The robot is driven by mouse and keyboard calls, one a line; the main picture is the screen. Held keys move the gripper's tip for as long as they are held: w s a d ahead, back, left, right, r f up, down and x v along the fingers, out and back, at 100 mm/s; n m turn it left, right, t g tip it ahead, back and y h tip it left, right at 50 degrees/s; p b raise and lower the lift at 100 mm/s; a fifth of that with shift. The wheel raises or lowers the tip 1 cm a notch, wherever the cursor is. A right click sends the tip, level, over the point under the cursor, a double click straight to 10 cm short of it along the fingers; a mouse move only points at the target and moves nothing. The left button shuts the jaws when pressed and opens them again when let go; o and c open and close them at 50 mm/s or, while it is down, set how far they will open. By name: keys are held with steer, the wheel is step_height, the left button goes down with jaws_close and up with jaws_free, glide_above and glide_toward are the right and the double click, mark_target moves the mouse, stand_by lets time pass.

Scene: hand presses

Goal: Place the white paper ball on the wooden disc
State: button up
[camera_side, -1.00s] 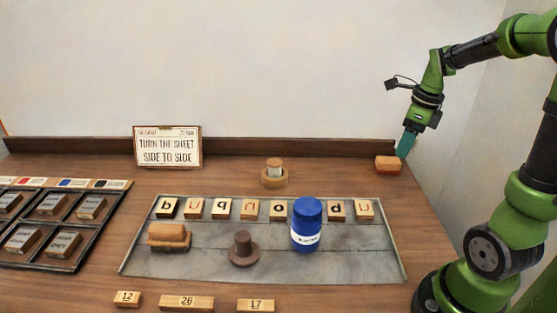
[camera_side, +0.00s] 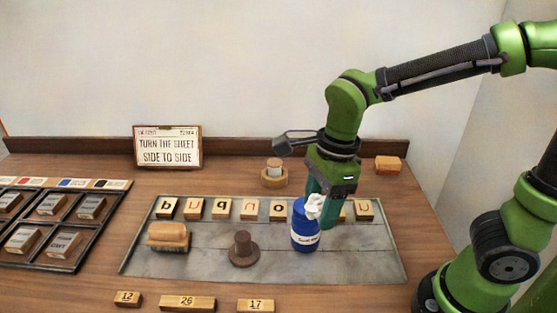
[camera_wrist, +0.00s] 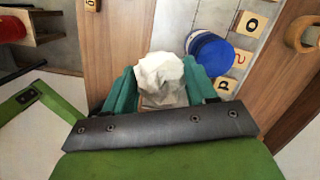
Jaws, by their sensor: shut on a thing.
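My gripper (camera_side: 318,205) is shut on the white paper ball (camera_side: 314,205). The crumpled ball sits between my teal fingertips; it also shows in the wrist view (camera_wrist: 160,78). My gripper is over the right part of the grey slab, by the blue jar (camera_side: 304,236). The ball covers part of the jar's upper right in the side view; I cannot tell if they touch. A round wooden disc (camera_side: 266,184) stands behind the slab, left of my gripper, with a small pale-sided, wood-topped cylinder (camera_side: 274,166) on it.
Lettered tiles (camera_side: 193,209) line the slab's (camera_side: 205,265) back edge; my gripper hides some. A wooden-backed brush (camera_side: 168,236) and a brown knobbed piece (camera_side: 243,250) stand on it. A sign (camera_side: 167,147) is behind, a block (camera_side: 388,164) back right, a compartment tray (camera_side: 45,223) at left.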

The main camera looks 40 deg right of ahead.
step_height(320, 180, down, 5)
glide_above(240, 237)
steer(key=shift+s+d+f, duration=0.25)
steer(key=shift+d+f, duration=0.1)
steer(key=shift+f, duration=0.4)
steer(key=shift+w+a+f, duration=0.1)
steer(key=shift+w+f, duration=0.05)
steer(key=shift+f, duration=1.65)
steer(key=shift+f, duration=0.1)
steer(key=o, duration=1)
